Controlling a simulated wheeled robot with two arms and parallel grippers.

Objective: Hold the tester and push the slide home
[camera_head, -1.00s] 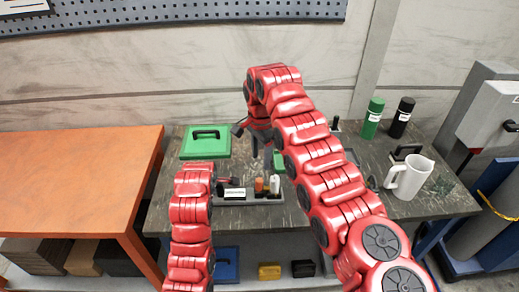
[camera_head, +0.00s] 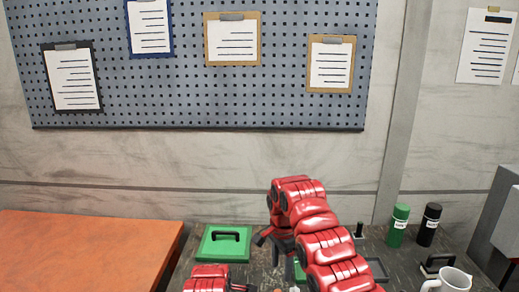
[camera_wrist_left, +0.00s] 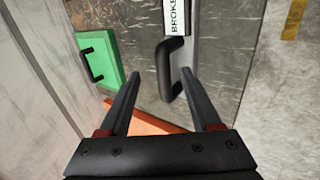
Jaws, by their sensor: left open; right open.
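My left gripper (camera_wrist_left: 161,74) is open in the left wrist view. A black handle (camera_wrist_left: 170,82) on a grey body with a white label (camera_wrist_left: 176,18) reading "BROKE…" lies at its fingertips, nearer the right finger; contact cannot be told. My left arm (camera_head: 207,277) is cut off at the bottom of the head view. My right gripper (camera_head: 276,252) points down over the bench, open, partly hidden by its own arm. I cannot surely pick out the tester or the slide; the front of the bench is out of the head view.
A green lid with a black handle (camera_head: 210,250) lies at the back left of the bench; it also shows in the left wrist view (camera_wrist_left: 108,76). A green bottle (camera_head: 398,226), a black bottle (camera_head: 428,225) and a white mug (camera_head: 455,279) stand right. An orange table (camera_head: 80,250) is left.

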